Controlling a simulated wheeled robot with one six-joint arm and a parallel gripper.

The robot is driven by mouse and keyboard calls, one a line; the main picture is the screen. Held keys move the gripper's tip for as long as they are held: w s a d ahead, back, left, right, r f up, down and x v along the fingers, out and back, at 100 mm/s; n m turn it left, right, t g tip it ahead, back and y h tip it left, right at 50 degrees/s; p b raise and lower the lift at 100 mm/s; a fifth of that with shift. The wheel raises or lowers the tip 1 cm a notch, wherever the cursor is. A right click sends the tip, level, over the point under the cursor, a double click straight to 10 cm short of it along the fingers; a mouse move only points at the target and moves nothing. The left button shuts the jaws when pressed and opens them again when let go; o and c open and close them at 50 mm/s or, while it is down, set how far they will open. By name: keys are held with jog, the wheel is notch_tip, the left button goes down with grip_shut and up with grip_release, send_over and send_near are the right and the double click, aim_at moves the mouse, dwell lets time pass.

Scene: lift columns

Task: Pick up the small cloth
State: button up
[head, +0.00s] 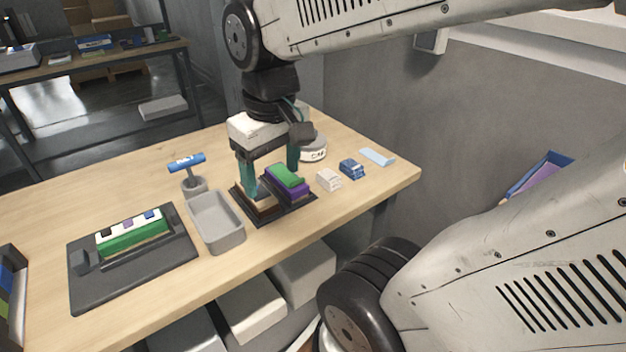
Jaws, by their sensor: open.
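A flat, light-blue piece (377,157) lies on the wooden table near its right back edge and looks like the small cloth. My gripper (271,176) points down with its two teal fingers spread apart. It is well to the left of the light-blue piece, over a dark tray (266,216). The tray holds a green and purple stack (287,183) and a brown and cream stack at left. The left finger partly hides the left stack. I cannot tell whether the fingers touch anything.
A small white pack (329,179) and a blue pack (351,168) lie between the tray and the light-blue piece. A round white item (314,149) stands behind. A grey bin (216,222), a blue-handled tool (187,164) and a dark board (131,262) are at left. The front table strip is clear.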

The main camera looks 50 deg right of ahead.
jog(key=w+d+f, duration=0.3)
jog(key=w+d, duration=0.2)
jog(key=d, duration=0.2)
jog(key=m+g, duration=0.1)
jog(key=m, duration=0.1)
send_over(330, 176)
jog(key=f, duration=1)
jog(key=shift+w, duration=0.2)
notch_tip(330, 176, down, 6)
jog(key=shift+s+f, duration=0.15)
jog(key=shift+f, duration=0.5)
jog(key=c, duration=1.1)
